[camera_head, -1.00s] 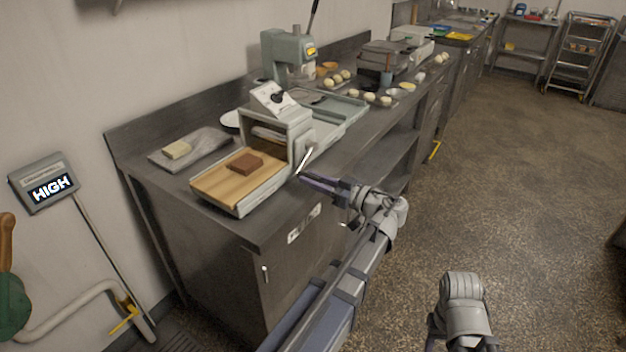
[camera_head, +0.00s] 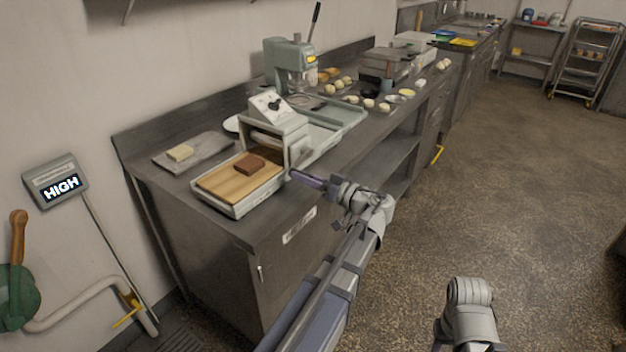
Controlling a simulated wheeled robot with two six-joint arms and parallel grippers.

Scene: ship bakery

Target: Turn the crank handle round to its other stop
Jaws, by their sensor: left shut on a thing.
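The crank handle (camera_head: 292,168) is on the near right side of a grey-green dough machine (camera_head: 275,124) on the steel counter. It is small and partly hidden by my left gripper (camera_head: 294,174). My left gripper reaches in from the lower right and is shut on the crank handle, beside the machine's side frame. The exact angle of the crank is hard to tell. My right arm shows at the lower right, with its gripper out of the picture.
A grey slab (camera_head: 194,153) with a pale block is to the left. A green press (camera_head: 289,62) and dough balls stand behind. Floor at right is clear.

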